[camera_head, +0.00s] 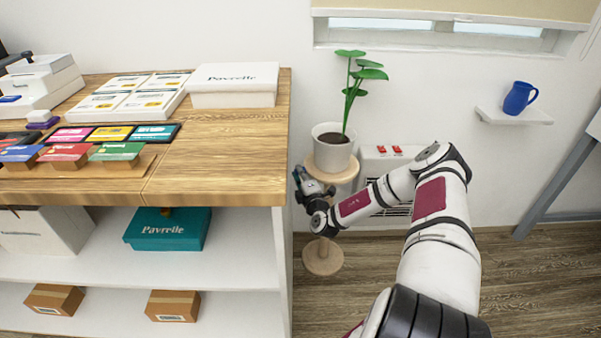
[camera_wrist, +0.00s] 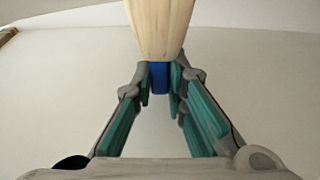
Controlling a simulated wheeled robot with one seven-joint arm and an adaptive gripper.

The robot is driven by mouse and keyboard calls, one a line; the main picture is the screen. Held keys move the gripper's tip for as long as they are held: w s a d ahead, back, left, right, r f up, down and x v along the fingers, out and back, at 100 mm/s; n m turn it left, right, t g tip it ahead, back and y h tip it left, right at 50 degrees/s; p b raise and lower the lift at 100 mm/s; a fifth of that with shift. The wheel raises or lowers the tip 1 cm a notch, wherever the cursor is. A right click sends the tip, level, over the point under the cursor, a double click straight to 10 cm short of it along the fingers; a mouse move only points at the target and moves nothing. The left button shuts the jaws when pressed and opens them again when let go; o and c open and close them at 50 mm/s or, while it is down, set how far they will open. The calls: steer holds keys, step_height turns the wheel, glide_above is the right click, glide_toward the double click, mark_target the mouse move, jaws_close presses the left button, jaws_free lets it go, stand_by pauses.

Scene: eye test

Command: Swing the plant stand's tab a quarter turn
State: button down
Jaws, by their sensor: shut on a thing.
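The plant stand (camera_head: 323,262) is pale wood with a round top and a round base, and it stands upright beside the counter. A white pot (camera_head: 332,155) with a green plant (camera_head: 352,85) sits on its top. My gripper (camera_head: 302,178) is just under the stand's top on the left side, partly covering the post. In the wrist view, my gripper (camera_wrist: 160,82) is shut on a small blue tab (camera_wrist: 159,72). The tab sits at the near end of a pale wooden part (camera_wrist: 160,25). In the head view the tab is hidden.
The wooden counter (camera_head: 225,150) stands close to the left of the stand, with boxes and cards on it. A white heater (camera_head: 378,160) is on the wall behind my arm. A blue jug (camera_head: 518,98) stands on a small wall shelf (camera_head: 515,117) at right. Floor at right is clear.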

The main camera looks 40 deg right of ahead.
steer(key=shift+w+d+m+h, duration=0.15)
steer(key=shift+w+m+h, duration=0.15)
steer(key=shift+h, duration=0.2)
steer(key=c, duration=1.6)
jaws_free()
steer(key=v, duration=1.2)
steer(key=shift+r, duration=0.1)
